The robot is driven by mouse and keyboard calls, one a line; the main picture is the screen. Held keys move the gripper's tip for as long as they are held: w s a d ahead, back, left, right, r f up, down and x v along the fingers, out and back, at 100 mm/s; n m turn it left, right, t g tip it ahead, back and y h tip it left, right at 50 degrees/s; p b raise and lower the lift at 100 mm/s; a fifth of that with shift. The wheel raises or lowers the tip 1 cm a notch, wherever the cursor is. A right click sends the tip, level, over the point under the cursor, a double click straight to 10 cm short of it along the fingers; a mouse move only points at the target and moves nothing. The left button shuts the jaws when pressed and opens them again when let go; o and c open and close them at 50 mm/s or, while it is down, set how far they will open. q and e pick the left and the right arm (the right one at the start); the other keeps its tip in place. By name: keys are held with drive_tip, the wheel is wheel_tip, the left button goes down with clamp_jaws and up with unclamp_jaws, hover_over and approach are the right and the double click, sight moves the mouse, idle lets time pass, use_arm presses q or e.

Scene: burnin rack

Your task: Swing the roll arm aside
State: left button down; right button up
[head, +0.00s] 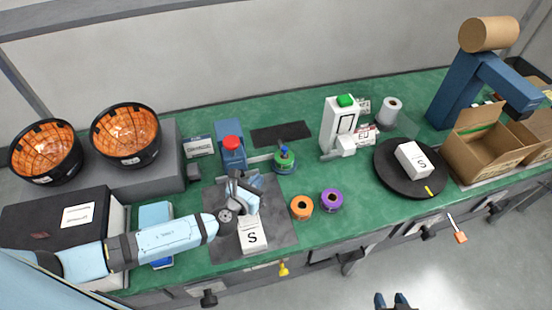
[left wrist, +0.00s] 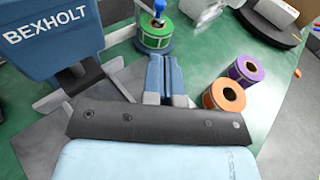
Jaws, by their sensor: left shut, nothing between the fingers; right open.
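A green roll (head: 284,161) with a blue knob on top stands beside the blue BEXHOLT machine (head: 230,155), which has a red top. A pale bar runs from the machine toward this roll. The roll (left wrist: 155,32) and the machine (left wrist: 50,35) also show in the left wrist view. My left gripper (head: 246,190) is shut and empty above the grey mat, in front of the machine. In the left wrist view its fingers (left wrist: 167,75) lie together, apart from the roll. My right gripper (head: 391,300) is open and empty at the bottom edge, away from the bench.
A white box marked S (head: 252,236) stands on the grey mat (head: 285,238), close below my left gripper. Orange (head: 301,207) and purple (head: 332,200) rolls stand to the right. A black turntable (head: 388,174) carries another S box. A blue stand (head: 462,85) holds a brown roll.

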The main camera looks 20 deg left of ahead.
sight(283, 151)
use_arm(q)
drive_tip(key=b+x, duration=0.4)
drive_tip(key=x, duration=0.9)
drive_tip(key=shift+f, duration=0.1)
drive_tip(key=shift+w+d, duration=0.15)
drive_tip(key=shift+w, duration=0.35)
